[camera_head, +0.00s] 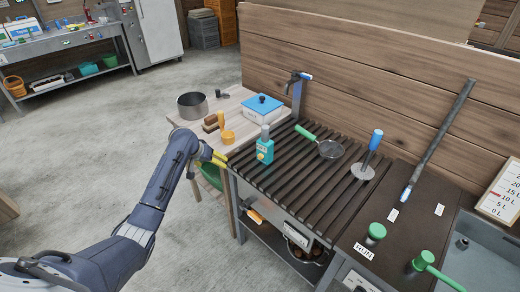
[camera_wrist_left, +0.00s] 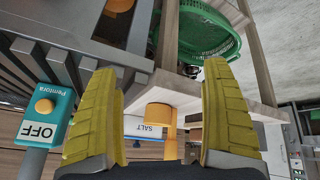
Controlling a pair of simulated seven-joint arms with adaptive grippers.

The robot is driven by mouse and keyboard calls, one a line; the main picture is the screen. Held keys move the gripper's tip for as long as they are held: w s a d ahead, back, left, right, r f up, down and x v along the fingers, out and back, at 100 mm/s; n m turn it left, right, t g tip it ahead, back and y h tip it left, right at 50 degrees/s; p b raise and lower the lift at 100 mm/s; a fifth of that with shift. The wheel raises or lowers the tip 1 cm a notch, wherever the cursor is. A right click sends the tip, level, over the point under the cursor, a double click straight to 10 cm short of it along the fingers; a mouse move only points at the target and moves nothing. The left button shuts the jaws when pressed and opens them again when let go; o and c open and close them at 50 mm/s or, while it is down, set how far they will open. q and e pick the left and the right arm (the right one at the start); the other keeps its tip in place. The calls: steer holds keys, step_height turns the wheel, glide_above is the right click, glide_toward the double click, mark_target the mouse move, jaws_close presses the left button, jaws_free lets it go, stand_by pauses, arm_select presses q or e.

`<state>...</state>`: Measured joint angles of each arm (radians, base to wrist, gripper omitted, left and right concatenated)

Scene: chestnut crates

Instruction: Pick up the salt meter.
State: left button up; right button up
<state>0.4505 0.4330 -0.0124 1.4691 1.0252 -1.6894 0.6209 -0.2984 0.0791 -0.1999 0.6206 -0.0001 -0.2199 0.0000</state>
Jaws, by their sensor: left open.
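The salt meter appears to be the teal handheld device (camera_head: 265,150) with a grey upper end, standing upright near the left edge of the dark slatted rack. In the left wrist view the teal device (camera_wrist_left: 60,97) is at the left, outside the fingers, with an orange button and a screen reading OFF, upside down. My left gripper (camera_head: 219,159) is open, with nothing held, beside the table edge and left of the device. Its yellow fingers (camera_wrist_left: 163,112) show wide apart in the wrist view. My right gripper is out of view.
Behind are a blue-lidded salt box (camera_head: 262,112), a brush (camera_head: 210,124) and a steel pot (camera_head: 192,106). A green-handled strainer (camera_head: 330,149) lies right of the device. A green basket (camera_wrist_left: 205,35) is below the table.

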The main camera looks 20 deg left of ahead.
arm_select(q)
steer(key=w+d+r+m+g+h, duration=0.1)
steer(key=w+d+r+m, duration=0.15)
steer(key=d+r, duration=0.75)
step_height(320, 180, up, 15)
steer(key=m, duration=0.3)
glide_above(265, 141)
steer(key=s+a, duration=0.3)
steer(key=s, duration=0.1)
steer(key=shift+g, duration=0.4)
steer(key=shift+x, duration=6)
steer(key=shift+s+a+x, duration=0.1)
steer(key=shift+s+x, duration=0.05)
steer(key=shift+x, duration=1.15)
steer(key=shift+s+a+x, duration=0.1)
steer(key=shift+x, duration=1.2)
steer(key=shift+f, duration=0.15)
steer(key=shift+c, duration=0.2)
steer(key=c, duration=1.4)
steer(key=shift+o, duration=0.2)
